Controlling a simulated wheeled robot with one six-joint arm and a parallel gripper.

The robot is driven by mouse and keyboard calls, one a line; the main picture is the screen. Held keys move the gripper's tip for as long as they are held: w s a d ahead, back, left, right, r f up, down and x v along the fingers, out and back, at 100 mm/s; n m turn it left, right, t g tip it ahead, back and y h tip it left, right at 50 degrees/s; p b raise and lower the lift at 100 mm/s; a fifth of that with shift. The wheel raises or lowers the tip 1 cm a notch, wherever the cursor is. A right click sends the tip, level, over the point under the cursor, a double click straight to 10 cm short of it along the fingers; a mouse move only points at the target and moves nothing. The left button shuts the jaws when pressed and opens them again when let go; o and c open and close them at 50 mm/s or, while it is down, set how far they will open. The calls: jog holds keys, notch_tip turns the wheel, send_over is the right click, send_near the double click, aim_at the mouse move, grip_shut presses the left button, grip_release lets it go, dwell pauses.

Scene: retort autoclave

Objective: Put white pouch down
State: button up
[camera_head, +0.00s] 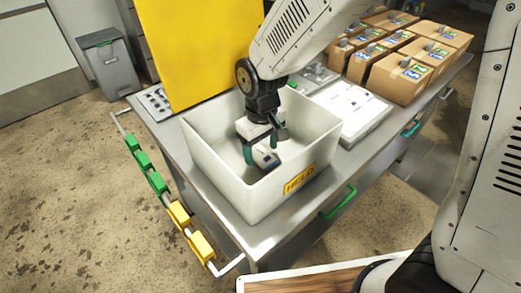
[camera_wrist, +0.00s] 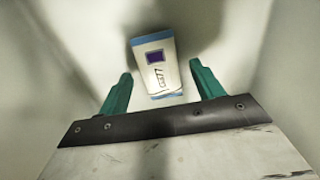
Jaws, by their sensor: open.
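The white pouch (camera_wrist: 157,75) has blue edges and a dark square label. It lies inside the white bin (camera_head: 215,163), which carries a yellow "HELD" label. My gripper (camera_wrist: 160,88) is open, with its two green fingers apart. In the wrist view the pouch is just beyond and between the fingertips, and I see no finger touching it. In the head view my gripper (camera_head: 262,148) reaches down into the bin, and the pouch (camera_head: 265,158) shows partly behind it.
The bin stands on a grey metal cart (camera_head: 335,183) with green handles. A white clipboard-like sheet (camera_head: 350,110) lies right of the bin. Several cardboard boxes (camera_head: 398,77) stand at the back right. A yellow panel (camera_head: 200,45) rises behind the bin, and its walls surround my gripper.

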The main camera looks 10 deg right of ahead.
aim_at(261, 153)
notch_tip(261, 153, up, 11)
jog(key=s+d+r+m, duration=0.2)
jog(key=s+d+r, duration=0.15)
jog(key=d, duration=0.35)
jog(key=s+d+r+m, duration=0.1)
jog(key=s+d+r, duration=0.25)
jog(key=d, duration=0.25)
jog(key=s+d+m, duration=0.2)
jog(key=s+d, duration=0.2)
jog(key=s, duration=0.2)
jog(key=s+d+m+t, duration=0.1)
jog(key=s+d, duration=0.2)
jog(key=s, duration=0.3)
jog(key=shift+s+d+r+m, duration=0.25)
jog(key=shift+s+d+m, duration=0.05)
jog(key=shift+d+m, duration=0.1)
